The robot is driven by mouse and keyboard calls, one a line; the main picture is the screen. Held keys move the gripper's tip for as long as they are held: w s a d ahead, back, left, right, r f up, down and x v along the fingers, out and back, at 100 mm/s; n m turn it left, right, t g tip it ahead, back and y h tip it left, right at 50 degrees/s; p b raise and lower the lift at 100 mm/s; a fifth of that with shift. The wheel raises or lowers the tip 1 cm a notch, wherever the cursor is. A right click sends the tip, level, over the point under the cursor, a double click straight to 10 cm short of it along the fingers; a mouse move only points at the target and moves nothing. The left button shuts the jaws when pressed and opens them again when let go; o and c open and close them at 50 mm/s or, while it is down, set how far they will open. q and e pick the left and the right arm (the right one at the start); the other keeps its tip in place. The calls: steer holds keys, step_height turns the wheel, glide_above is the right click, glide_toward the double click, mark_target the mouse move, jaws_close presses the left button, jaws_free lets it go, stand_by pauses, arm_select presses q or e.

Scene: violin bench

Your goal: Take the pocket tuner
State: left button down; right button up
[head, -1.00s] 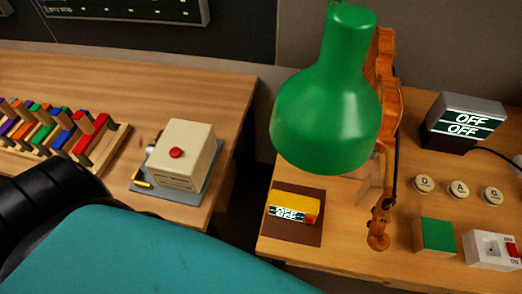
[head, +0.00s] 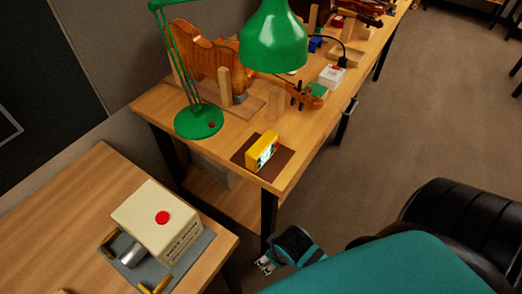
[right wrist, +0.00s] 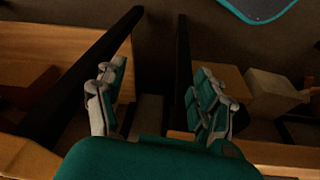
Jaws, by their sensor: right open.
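The pocket tuner is most likely the small yellow box (head: 262,150) with a lit display. It stands on a brown mat (head: 283,158) at the near corner of the violin bench (head: 222,150). My right gripper (head: 264,265) is low in the head view, below that corner and apart from the tuner. In the right wrist view its two fingers (right wrist: 158,95) are spread with nothing between them. I cannot make out the tuner in the right wrist view. My left gripper is not in view.
A green lamp (head: 199,120) stands left of the tuner, its shade (head: 273,40) above and behind it. A violin (head: 208,58) stands behind. A cream box with a red button (head: 155,220) sits on another table at lower left. Open floor (head: 430,110) lies right.

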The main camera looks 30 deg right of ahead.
step_height(320, 180, up, 5)
steer(key=n+t+h, duration=0.2)
steer(key=n+h, duration=1.2)
steer(key=n, duration=0.6)
glide_toward(261, 144)
steer(key=x, duration=0.4)
steer(key=shift+s+d+f, duration=0.15)
steer(key=shift+s+d, duration=0.1)
steer(key=shift+d, duration=0.15)
steer(key=x, duration=0.2)
steer(key=p+x, duration=0.1)
steer(key=x, duration=0.2)
steer(key=shift+w, duration=0.35)
steer(key=shift+w+d+f+t, duration=0.15)
steer(key=shift+d+f+t, duration=0.05)
steer(key=shift+d+t, duration=0.25)
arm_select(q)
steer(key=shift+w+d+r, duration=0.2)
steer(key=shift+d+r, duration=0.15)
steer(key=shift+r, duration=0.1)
arm_select(e)
steer(key=c, duration=1.4)
steer(key=shift+o, duration=0.2)
steer(key=shift+r, duration=0.1)
